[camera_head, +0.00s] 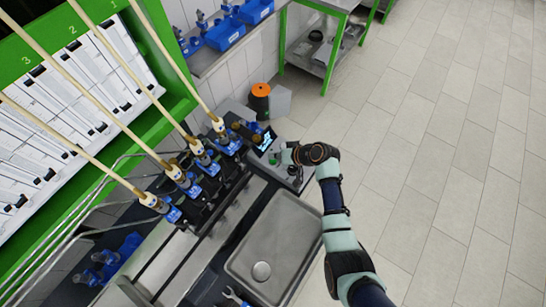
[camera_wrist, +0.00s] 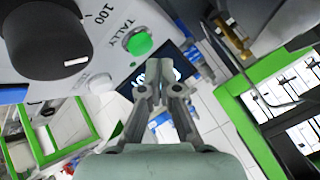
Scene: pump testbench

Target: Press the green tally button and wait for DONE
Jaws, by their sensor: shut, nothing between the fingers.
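The green tally button (camera_wrist: 139,44) sits on a light grey control panel (camera_wrist: 100,60) in the wrist view, beside the printed word TALLY. My gripper (camera_wrist: 153,68) is shut and empty, its fingertips just below the button in the picture; I cannot tell whether they touch anything. A dark screen (camera_wrist: 175,74) with light characters lies behind the fingertips, partly hidden, and I cannot read it there. In the head view the screen (camera_head: 265,140) shows blue-white marks too small to read.
A large black knob (camera_wrist: 45,38) and a pale round button (camera_wrist: 100,82) are on the same panel. A steel sink (camera_head: 262,255) lies in front of it. Blue pump fittings with pale hoses (camera_head: 105,125) stand to the left. The tiled floor (camera_head: 440,150) at right is clear.

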